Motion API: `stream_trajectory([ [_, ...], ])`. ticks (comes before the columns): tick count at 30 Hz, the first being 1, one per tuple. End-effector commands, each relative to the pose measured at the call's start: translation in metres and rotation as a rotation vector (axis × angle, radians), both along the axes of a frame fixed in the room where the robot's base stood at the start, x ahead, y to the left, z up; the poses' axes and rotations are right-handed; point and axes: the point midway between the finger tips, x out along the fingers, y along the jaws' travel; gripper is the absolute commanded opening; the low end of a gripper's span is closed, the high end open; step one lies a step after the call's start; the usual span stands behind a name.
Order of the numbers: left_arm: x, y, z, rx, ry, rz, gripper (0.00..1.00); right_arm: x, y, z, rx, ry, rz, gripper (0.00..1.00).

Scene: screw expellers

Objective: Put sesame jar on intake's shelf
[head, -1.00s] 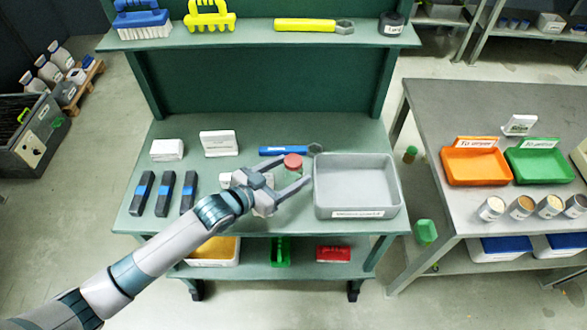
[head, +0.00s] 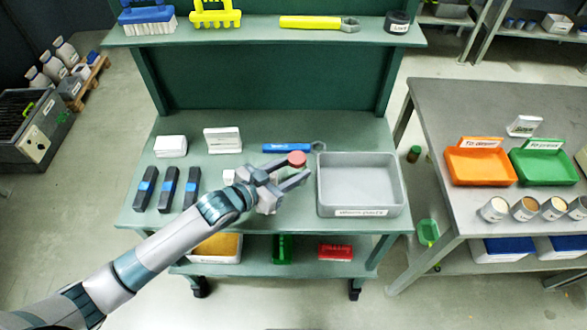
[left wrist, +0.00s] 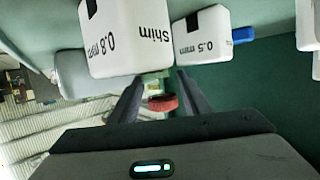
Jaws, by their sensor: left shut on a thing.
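A small jar with a red lid (head: 297,159) is between the fingers of my left gripper (head: 299,170), over the green workbench (head: 275,215). The gripper is shut on it. The jar's body is mostly hidden by the fingers, and no label on it is readable. In the left wrist view the red lid (left wrist: 162,103) shows between the two dark fingers. I cannot tell from these views which surface is the intake's shelf. My right gripper is not in view.
A grey tray (head: 361,212) stands just right of the gripper. A blue wrench (head: 288,148), white shim boxes (head: 170,146) and dark blue-banded blocks (head: 168,190) lie around it. The grey table (head: 440,110) holds orange (head: 480,181) and green trays and several open jars (head: 495,209).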

Motion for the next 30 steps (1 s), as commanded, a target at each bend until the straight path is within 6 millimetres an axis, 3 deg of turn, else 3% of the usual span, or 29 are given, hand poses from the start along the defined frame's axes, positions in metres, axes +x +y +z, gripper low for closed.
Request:
stream_trajectory([
  [8,0.001,0.0,0.029,-0.004,-0.006,-0.002,0.09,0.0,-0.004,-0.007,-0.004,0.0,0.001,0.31],
  [18,0.001,0.0,0.084,-0.003,-0.005,-0.002,0.09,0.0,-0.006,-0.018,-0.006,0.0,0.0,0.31],
  [24,0.001,0.0,0.098,-0.001,-0.003,0.0,0.09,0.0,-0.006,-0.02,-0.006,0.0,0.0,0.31],
  [30,0.001,0.0,0.099,-0.001,-0.001,0.0,0.09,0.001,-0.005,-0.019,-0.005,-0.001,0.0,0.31],
])
